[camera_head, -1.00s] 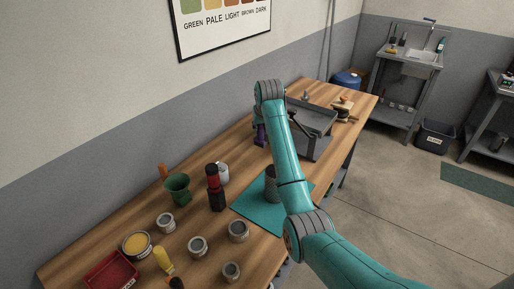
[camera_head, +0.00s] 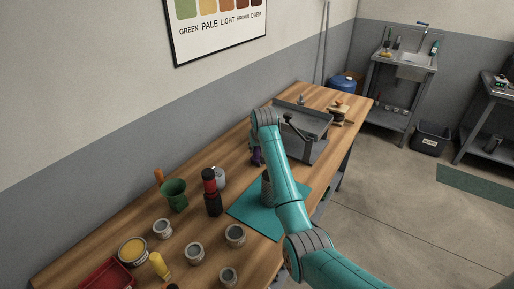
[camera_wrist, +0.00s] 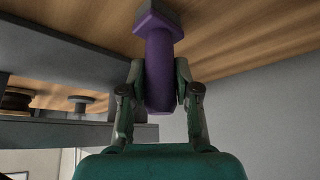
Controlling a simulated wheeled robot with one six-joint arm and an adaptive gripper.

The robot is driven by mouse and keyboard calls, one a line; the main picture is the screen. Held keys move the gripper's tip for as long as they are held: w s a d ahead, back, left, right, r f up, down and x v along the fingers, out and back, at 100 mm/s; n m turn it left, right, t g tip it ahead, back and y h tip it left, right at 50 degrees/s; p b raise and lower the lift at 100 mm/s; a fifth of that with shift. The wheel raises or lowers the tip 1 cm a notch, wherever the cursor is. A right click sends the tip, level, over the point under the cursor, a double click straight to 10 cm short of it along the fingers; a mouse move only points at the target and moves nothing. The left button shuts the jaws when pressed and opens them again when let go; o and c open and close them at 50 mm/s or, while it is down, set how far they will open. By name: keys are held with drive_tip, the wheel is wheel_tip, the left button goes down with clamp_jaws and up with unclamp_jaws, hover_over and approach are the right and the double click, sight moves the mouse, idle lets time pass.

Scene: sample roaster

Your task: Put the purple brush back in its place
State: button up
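The purple brush (camera_wrist: 159,62) is upright in my gripper (camera_wrist: 160,85), with the fingers on both sides of its purple handle. Its grey end (camera_wrist: 165,12) points at the wooden table top, which is at the top of the wrist view. I cannot tell whether that end touches the wood. In the head view the purple brush (camera_head: 256,157) shows just below my wrist, left of the grey machine (camera_head: 306,127). My fingers are hidden there behind the arm.
A dark mesh cup (camera_head: 267,188) stands on the teal mat (camera_head: 250,212), partly behind my arm. A red-and-black grinder-like object (camera_head: 212,193), a white canister (camera_head: 218,177), a green pot (camera_head: 174,194) and several tins stand nearer. Bare wood (camera_head: 228,153) lies left of the brush.

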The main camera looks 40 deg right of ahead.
drive_tip(key=o, duration=0.3)
drive_tip(key=shift+o, duration=0.2)
drive_tip(key=shift+r, duration=0.1)
drive_tip(key=v, duration=1.2)
